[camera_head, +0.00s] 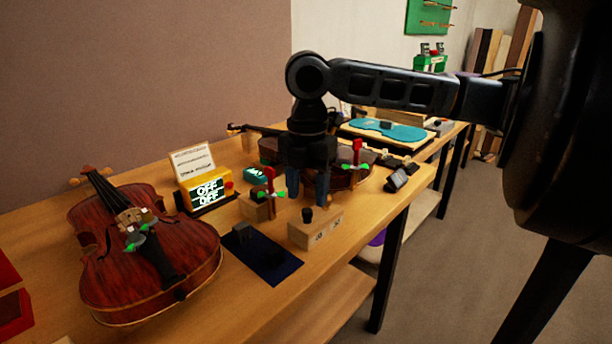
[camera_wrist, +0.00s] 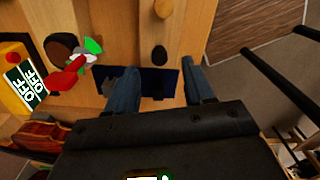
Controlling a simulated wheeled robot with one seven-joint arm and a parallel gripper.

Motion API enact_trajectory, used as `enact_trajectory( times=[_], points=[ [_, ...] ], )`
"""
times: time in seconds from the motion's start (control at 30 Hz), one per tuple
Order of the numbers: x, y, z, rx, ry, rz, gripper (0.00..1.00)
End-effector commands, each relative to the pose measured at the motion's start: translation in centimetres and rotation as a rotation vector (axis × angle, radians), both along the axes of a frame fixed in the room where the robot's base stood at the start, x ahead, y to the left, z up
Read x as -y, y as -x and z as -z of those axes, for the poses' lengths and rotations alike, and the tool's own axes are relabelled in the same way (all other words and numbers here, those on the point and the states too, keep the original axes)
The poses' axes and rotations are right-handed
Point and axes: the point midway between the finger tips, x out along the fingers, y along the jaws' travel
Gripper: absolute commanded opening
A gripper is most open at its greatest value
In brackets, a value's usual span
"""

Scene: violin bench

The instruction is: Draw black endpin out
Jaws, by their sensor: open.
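A black peg, which looks like the endpin (camera_head: 307,214), stands upright in a light wooden block (camera_head: 331,229) near the bench's front edge. In the wrist view a dark rounded knob, likely the same endpin (camera_wrist: 160,53), shows just beyond and between the fingers. My gripper (camera_head: 308,192) points down above the block, with its two blue fingers apart and nothing between them. It also shows in the wrist view (camera_wrist: 159,70). The fingertips look a little above the peg; I cannot tell the exact gap. The peg's lower part is hidden in the block.
A violin (camera_head: 150,255) lies at left, and another lies behind my gripper. A dark blue mat (camera_head: 262,256) is left of the block. A red-handled clamp (camera_head: 269,182) on a wooden piece stands close by. A yellow OFF display (camera_head: 206,191) stands further back.

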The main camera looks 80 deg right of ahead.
Motion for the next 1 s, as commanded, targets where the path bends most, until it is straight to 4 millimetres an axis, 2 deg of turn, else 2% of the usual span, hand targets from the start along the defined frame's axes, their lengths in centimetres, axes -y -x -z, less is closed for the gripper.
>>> enact_trajectory(
  times=[0.1, 0.3, 0.67, 1.0],
  points=[
    [0.0, 0.0, 1.8, 0.000, -0.002, 0.001, 0.52],
    [0.0, 0.0, 3.5, 0.001, 0.000, 0.000, 0.52],
    [0.0, -0.1, 3.9, 0.002, 0.001, -0.001, 0.51],
    [0.0, -0.1, 3.9, 0.002, 0.001, -0.001, 0.19]
  ],
)
